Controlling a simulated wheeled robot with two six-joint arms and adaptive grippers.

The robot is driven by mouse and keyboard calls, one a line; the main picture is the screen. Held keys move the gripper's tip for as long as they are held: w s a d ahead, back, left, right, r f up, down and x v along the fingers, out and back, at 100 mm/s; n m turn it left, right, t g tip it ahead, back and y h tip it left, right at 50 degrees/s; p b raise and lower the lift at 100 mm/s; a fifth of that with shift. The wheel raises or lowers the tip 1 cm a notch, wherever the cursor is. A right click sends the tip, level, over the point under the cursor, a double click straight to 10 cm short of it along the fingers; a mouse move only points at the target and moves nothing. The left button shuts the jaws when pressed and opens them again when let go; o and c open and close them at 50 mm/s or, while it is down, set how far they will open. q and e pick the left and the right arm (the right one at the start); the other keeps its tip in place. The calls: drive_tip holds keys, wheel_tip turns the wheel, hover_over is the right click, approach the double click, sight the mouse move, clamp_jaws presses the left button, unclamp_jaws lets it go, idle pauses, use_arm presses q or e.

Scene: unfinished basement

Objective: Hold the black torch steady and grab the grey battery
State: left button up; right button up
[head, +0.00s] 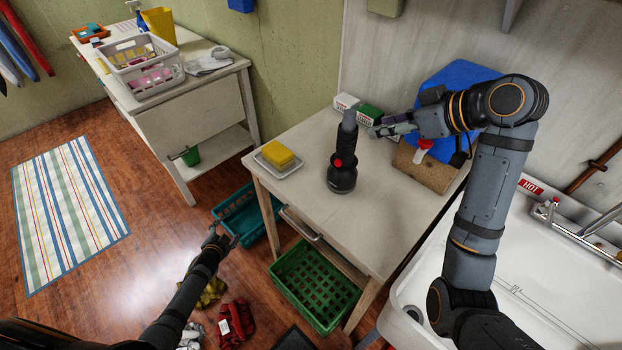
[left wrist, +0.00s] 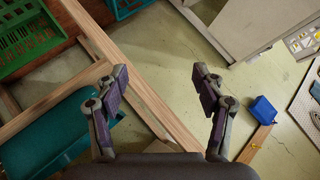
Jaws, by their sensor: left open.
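The black torch (head: 343,172) stands upright on the small white table, with its red button facing the front. The grey battery (head: 349,118) shows at the torch's open top end, sticking up out of it. My right gripper (head: 380,128) is just right of the battery with its fingers pointing left, apart from it as far as I can see. Its fingers are seen edge-on, so their opening is unclear. My left gripper (head: 222,238) is low, off the table's left side. In the left wrist view it (left wrist: 158,90) is open and empty.
A yellow sponge (head: 278,153) on a white dish (head: 279,168) lies left of the torch. Small boxes (head: 346,102) and a wooden block (head: 424,170) stand behind and right. Teal (head: 240,216) and green (head: 316,286) crates are below. A sink (head: 535,285) is at right. The table's front is clear.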

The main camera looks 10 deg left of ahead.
use_arm(q)
drive_tip(key=w+r+m+t+h, duration=0.1)
drive_tip(key=w+r+m+t, duration=0.2)
drive_tip(key=w+r, duration=0.55)
drive_tip(key=w+r+m+t, duration=0.2)
drive_tip(key=w+r, duration=0.2)
drive_tip(key=r, duration=0.9)
drive_tip(key=w+d+r+m+t+h, duration=0.1)
drive_tip(key=d+r+m+t+h, duration=0.2)
drive_tip(key=r, duration=0.5)
drive_tip(key=w+d+r+m+h, duration=0.15)
drive_tip(key=r+m, duration=0.25)
drive_tip(key=r, duration=0.4)
drive_tip(key=m+g+h, duration=0.7)
drive_tip(key=m+h, duration=0.3)
drive_tip(key=m, duration=1.5)
approach(343, 163)
drive_tip(key=shift+w+f+y, duration=0.25)
drive_tip(key=shift+w+f, duration=0.6)
drive_tip(key=x, duration=1)
drive_tip(key=shift+w+d, duration=0.1)
drive_tip(key=shift+w, duration=0.1)
